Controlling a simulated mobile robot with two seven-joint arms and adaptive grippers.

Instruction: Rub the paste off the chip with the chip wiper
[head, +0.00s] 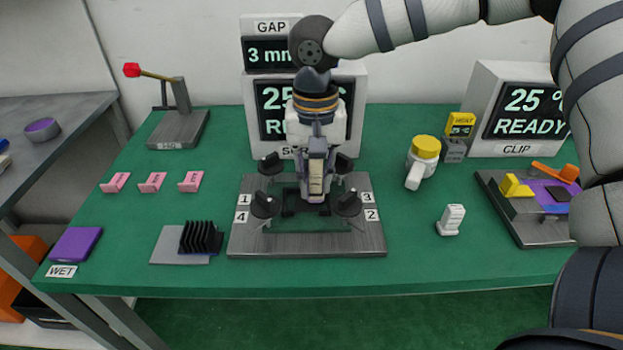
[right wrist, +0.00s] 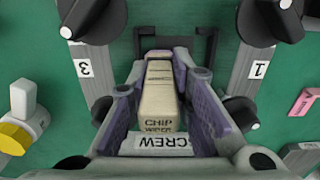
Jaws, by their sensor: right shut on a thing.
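My right gripper (head: 316,192) points down over the middle of the grey screw fixture (head: 300,248), which has black knobs at its numbered corners. It is shut on the chip wiper (right wrist: 160,103), a beige block with its name on it. The wiper stands upright between the purple-grey fingers and also shows in the head view (head: 316,178). Dark parts show inside the fixture beside the fingertips. The chip and any paste under the wiper are hidden, and I cannot tell whether the wiper touches them. My left gripper is not in view.
A black finned heat sink (head: 201,238) and three pink pieces (head: 152,182) lie left, with a purple wet pad (head: 75,244) beyond. A yellow-capped bottle (head: 424,152), a small white piece (head: 451,220) and the clip fixture (head: 528,229) are right. Display boxes stand behind.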

